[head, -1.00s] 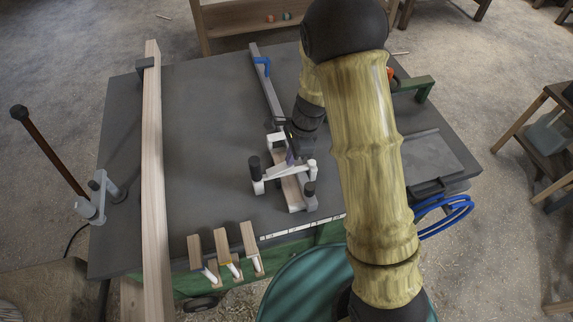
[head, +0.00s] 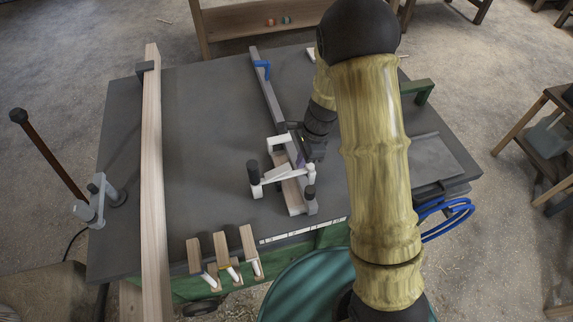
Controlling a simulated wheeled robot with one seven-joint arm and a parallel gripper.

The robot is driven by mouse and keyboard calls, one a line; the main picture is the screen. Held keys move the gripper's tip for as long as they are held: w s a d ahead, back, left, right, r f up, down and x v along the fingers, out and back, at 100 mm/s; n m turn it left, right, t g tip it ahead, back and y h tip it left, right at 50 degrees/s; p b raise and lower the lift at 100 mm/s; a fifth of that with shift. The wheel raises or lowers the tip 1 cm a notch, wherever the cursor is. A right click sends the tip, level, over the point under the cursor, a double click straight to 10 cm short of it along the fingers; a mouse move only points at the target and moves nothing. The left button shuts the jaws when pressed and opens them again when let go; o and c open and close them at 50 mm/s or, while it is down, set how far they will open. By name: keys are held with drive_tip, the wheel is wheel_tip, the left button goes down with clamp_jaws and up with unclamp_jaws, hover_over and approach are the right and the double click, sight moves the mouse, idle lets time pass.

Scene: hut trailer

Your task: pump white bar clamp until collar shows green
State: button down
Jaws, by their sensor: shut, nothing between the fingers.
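A white clamp (head: 277,175) with dark knobs stands at the middle of the dark bench, around a pale wood piece (head: 293,197). My gripper (head: 299,151) is shut and empty, at the right rear of this clamp. I cannot tell whether it touches the clamp. A long grey bar (head: 268,88) with a blue part runs away behind the clamp. No green collar can be made out on the clamp from here; my gripper and wrist hide part of its right rear.
A long wood beam (head: 152,180) crosses the bench's left side. A pale grey device (head: 97,205) with a small dark-green part stands at the left edge. Three wood-topped pieces (head: 222,250) line the front edge. A green bracket (head: 424,88) is at the right rear. Bench between beam and clamp is clear.

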drive_tip(key=shift+a, duration=0.15)
drive_tip(key=v, duration=1.7)
drive_tip(key=shift+r, duration=0.1)
idle(0.4)
drive_tip(key=s+d+f+n+t+h, duration=0.1)
drive_tip(key=s+d+n, duration=0.2)
drive_tip(key=s+n, duration=0.4)
drive_tip(key=s+d+f+n+t+h, duration=0.1)
drive_tip(key=s+d+n+t, duration=0.1)
drive_tip(key=s+d+n, duration=0.2)
drive_tip(key=s+n, duration=0.3)
drive_tip(key=shift+s+f+n+h, duration=0.2)
drive_tip(key=shift+n+h, duration=0.1)
drive_tip(key=shift+n, duration=0.1)
drive_tip(key=shift+d, duration=0.1)
